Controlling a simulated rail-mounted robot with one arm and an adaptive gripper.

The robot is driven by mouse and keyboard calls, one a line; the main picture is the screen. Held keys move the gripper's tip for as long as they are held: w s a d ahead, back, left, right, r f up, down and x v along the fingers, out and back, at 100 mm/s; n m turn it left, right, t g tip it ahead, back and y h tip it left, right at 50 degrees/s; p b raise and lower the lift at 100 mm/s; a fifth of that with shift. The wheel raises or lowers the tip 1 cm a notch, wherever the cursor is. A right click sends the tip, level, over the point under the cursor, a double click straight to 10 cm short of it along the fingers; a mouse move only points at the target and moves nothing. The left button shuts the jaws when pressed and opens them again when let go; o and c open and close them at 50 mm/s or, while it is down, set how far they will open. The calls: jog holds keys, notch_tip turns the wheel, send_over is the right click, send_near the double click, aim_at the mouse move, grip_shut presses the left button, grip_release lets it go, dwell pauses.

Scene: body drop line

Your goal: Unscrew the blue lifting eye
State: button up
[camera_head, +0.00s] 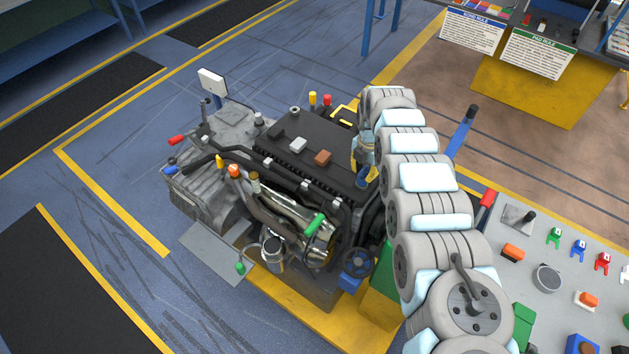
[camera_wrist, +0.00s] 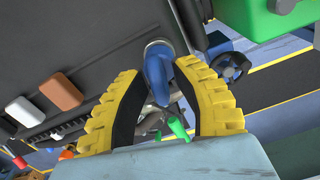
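The blue lifting eye (camera_wrist: 159,76) stands on the dark engine cover in the wrist view, on a round grey seat. My gripper (camera_wrist: 157,70) has its two yellow ribbed fingers apart, one on each side of the eye. A gap shows between the left finger and the eye. The right finger is very close to it, and I cannot tell whether they touch. In the head view my gripper (camera_head: 361,170) points down at the right end of the engine cover, with a bit of the blue eye (camera_head: 362,183) showing below it.
The engine (camera_head: 280,180) carries a white block (camera_head: 298,144), a brown block (camera_head: 322,157), hoses and coloured caps. A green-handled part (camera_head: 315,224) sits at its front. A grey parts table (camera_head: 520,270) stands at the right. Blue floor is free at the left.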

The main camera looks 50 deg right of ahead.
jog(key=shift+o, duration=0.3)
jog(key=shift+r, duration=0.1)
jog(key=shift+r, duration=5.95)
jog(key=shift+c, duration=0.6)
jog(key=shift+f+p, duration=1.55)
jog(key=shift+f+b, duration=1.55)
jog(key=shift+f, duration=2.9)
